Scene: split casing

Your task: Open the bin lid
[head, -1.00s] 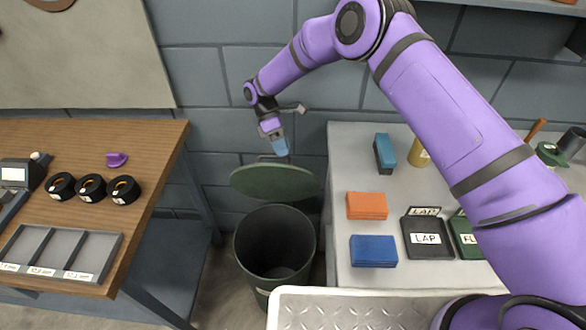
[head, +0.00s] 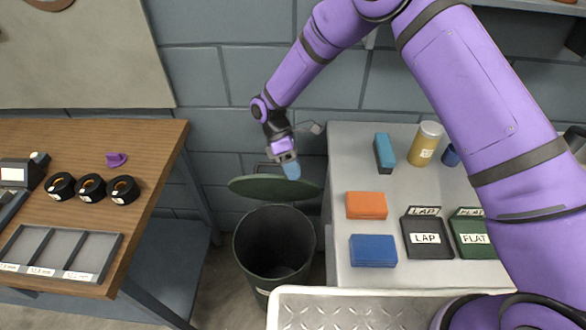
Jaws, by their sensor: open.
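The bin (head: 258,259) is a dark green round container on the floor between the two tables, and its mouth is uncovered with a dark inside. Its green lid (head: 250,187) is raised above the back of the bin, tilted, with a thin handle at its upper edge. My gripper (head: 291,172) is open and points down at the lid's top, near the handle. Its blue fingertips overlap the lid in the picture. I cannot tell whether they touch it. The hinge is hidden.
A wooden table (head: 158,172) with black rings and a grey tray (head: 62,255) stands left. A grey table (head: 335,200) with orange and blue blocks and labelled bins stands right. A metal tray surface (head: 345,307) lies in front. A block wall is behind.

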